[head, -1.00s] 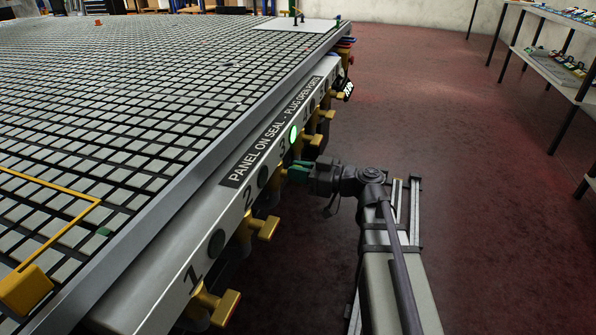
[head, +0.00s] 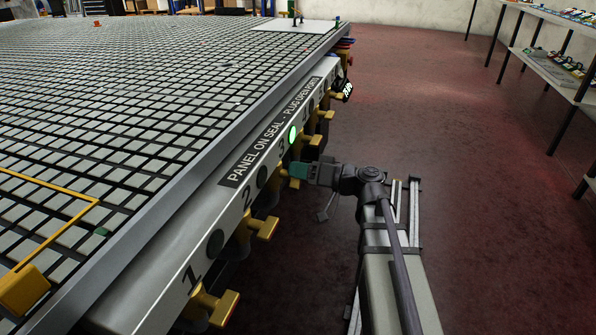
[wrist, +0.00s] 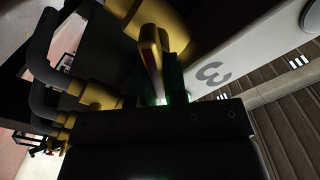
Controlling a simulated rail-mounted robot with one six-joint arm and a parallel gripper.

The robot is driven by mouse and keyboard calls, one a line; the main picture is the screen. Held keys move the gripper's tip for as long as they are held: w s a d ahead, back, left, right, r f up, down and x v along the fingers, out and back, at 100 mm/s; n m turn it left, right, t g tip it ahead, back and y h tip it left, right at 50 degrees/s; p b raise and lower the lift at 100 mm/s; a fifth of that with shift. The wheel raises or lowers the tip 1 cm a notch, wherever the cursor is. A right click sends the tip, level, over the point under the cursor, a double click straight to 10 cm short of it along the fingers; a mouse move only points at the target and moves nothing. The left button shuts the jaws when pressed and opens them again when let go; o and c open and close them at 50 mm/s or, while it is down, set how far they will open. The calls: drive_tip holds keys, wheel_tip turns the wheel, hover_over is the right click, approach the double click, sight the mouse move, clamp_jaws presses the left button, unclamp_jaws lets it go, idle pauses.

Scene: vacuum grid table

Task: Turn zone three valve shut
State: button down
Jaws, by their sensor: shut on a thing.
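The zone three valve is a yellow valve with a flat handle (wrist: 150,48), under the white panel marked 3 (wrist: 212,73) in the wrist view. My gripper (head: 297,170) reaches the table's side at the zone three position in the head view, its green fingers at the valve. In the wrist view my gripper (wrist: 160,72) is shut on the handle, with a green finger on each side. In the head view the fingers mostly hide this handle. The round lamp (head: 293,135) by the 3 glows green.
Yellow valves one (head: 215,305) and two (head: 258,228) stick out nearer along the table's edge, and several more lie beyond. The gridded table (head: 150,110) fills the left. A shelf (head: 560,75) stands far right. The red floor between is clear.

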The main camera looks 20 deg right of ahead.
drive_tip(key=m, duration=0.5)
drive_tip(key=shift+w+d+f+b, duration=0.15)
drive_tip(key=shift+w+f+b, duration=0.05)
drive_tip(key=shift+f+b, duration=0.15)
drive_tip(key=shift+f+m, duration=0.15)
drive_tip(key=shift+m, duration=1.1)
drive_tip(key=shift+f+m, duration=0.1)
drive_tip(key=shift+m, duration=1.15)
drive_tip(key=c, duration=1.2)
unclamp_jaws()
drive_tip(key=shift+o, duration=0.2)
drive_tip(key=v, duration=1)
drive_tip(key=shift+s+d, duration=0.2)
drive_tip(key=shift+d, duration=0.15)
